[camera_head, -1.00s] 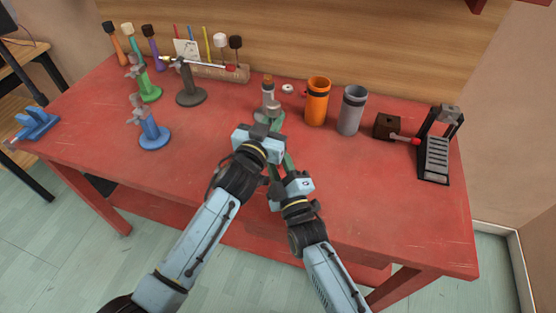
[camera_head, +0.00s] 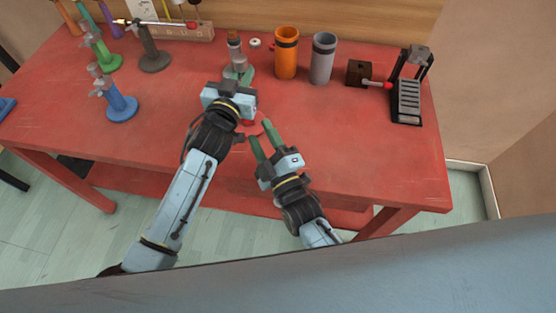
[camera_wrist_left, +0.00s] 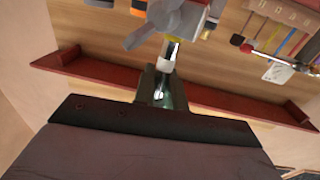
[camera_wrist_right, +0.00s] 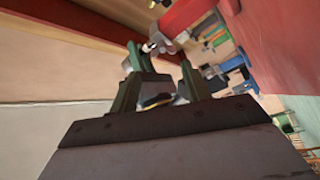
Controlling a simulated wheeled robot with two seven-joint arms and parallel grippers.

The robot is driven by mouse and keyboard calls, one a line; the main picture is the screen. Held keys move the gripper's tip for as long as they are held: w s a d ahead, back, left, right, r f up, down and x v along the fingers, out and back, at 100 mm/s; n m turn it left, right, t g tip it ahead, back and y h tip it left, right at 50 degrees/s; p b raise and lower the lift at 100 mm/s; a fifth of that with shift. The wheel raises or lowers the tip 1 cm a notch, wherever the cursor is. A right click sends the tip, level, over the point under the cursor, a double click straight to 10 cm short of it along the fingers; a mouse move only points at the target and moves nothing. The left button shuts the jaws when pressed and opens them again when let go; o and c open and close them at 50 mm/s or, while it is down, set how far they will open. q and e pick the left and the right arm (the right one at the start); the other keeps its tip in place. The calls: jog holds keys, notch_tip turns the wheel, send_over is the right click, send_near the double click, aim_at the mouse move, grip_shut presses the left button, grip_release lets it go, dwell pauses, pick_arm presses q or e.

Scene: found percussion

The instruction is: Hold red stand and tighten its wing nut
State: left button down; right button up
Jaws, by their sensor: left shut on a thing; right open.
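The red stand shows in the head view as a patch of red base (camera_head: 250,127), mostly hidden by my left gripper and low in contrast with the red table. My left gripper (camera_head: 239,72) is shut on the stand's upright post. In the left wrist view its fingers (camera_wrist_left: 162,88) close around the pale post, with the grey wing nut (camera_wrist_left: 165,22) just beyond them. My right gripper (camera_head: 261,130) is open and empty, its fingertips beside the red base. In the right wrist view the grey wing nut (camera_wrist_right: 160,42) and a red part (camera_wrist_right: 187,14) show near its fingertips.
A blue stand (camera_head: 120,105), green stand (camera_head: 104,58) and dark grey stand (camera_head: 152,60) stand at the left. An orange cup (camera_head: 286,60), grey cup (camera_head: 323,62), brown block (camera_head: 359,72) and black rack (camera_head: 407,100) stand at the right. The front right tabletop is clear.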

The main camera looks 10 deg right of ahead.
jog(key=r+v, duration=0.1)
jog(key=v, duration=0.7)
jog(key=shift+s+d+r, duration=0.2)
jog(key=shift+s+r, duration=0.15)
jog(key=shift+s, duration=0.15)
